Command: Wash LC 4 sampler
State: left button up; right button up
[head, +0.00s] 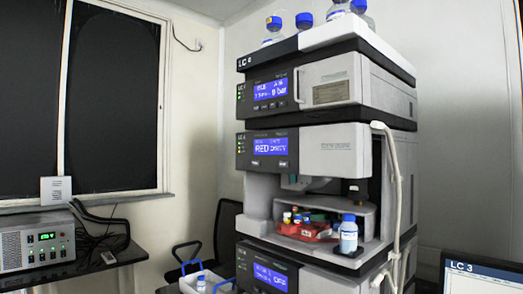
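The LC 4 column stack (315,100) stands right of the middle, labelled LC 4 at its top left. Its sampler module (338,152) has a blue display (270,146) that reads "RED DIRTY" as far as I can make out. Below it is an open bay with a red tray (308,232) holding several small vials. A bottle with a blue cap (348,236) stands upright at the bay's front right edge. Neither of my grippers shows in the head view.
Bottles with blue caps (273,30) stand on top of the stack. A white hose (396,180) hangs down its right side. A bench with a grey instrument (38,242) is at the left. A dark chair (222,240) stands behind a blue-handled carrier (194,281). An LC 3 monitor (480,280) is at lower right.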

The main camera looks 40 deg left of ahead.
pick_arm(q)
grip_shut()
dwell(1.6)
